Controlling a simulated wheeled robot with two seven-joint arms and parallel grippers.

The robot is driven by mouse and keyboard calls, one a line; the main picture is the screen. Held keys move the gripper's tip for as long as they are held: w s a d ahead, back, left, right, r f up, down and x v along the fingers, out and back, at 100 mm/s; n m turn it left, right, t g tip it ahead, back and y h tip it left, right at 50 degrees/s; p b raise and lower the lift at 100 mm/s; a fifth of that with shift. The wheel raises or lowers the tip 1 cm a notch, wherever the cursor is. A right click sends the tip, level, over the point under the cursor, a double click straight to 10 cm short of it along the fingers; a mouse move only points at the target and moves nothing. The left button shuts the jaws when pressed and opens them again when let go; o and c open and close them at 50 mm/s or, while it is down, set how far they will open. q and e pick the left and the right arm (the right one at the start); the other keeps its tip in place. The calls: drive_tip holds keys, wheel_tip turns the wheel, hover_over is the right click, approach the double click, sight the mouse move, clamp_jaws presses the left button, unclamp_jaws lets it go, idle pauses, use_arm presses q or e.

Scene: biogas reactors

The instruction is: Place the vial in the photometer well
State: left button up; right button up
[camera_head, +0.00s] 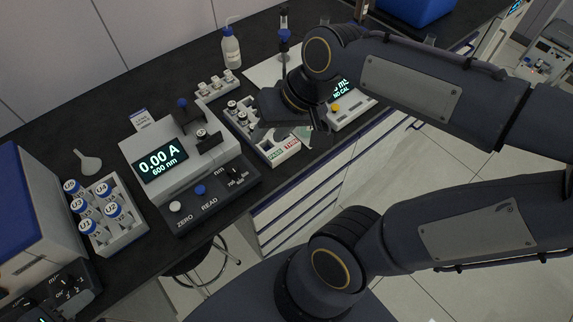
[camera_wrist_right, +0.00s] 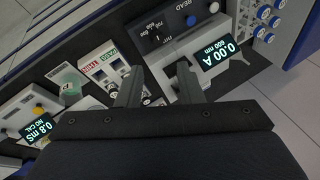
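The photometer (camera_head: 165,155) stands on the dark bench with its display reading 0.00 A; it also shows in the right wrist view (camera_wrist_right: 214,58). A small round pale-topped feature (camera_head: 201,133) sits on its upper right by a dark block; I cannot tell whether this is the empty well or a vial in it. Small vials (camera_head: 232,104) stand in the white tray (camera_head: 268,160) right of the photometer; which one is the task's vial is unclear. My left gripper is not in view.
A rack of blue-capped bottles (camera_head: 120,238) stands left of the photometer. A small vial rack (camera_head: 214,87) and wash bottle (camera_head: 231,50) stand behind. A meter (camera_head: 352,112) stands right of the tray, partly hidden by my arm.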

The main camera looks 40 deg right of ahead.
drive_tip(key=s+a+f+n+t, duration=0.1)
drive_tip(key=s+f, duration=0.2)
drive_tip(key=s, duration=0.3)
drive_tip(key=shift+s+a+f+n+t, duration=0.15)
drive_tip(key=shift+s+f+n+t, duration=0.05)
drive_tip(key=shift+f+n+t, duration=0.1)
idle(0.7)
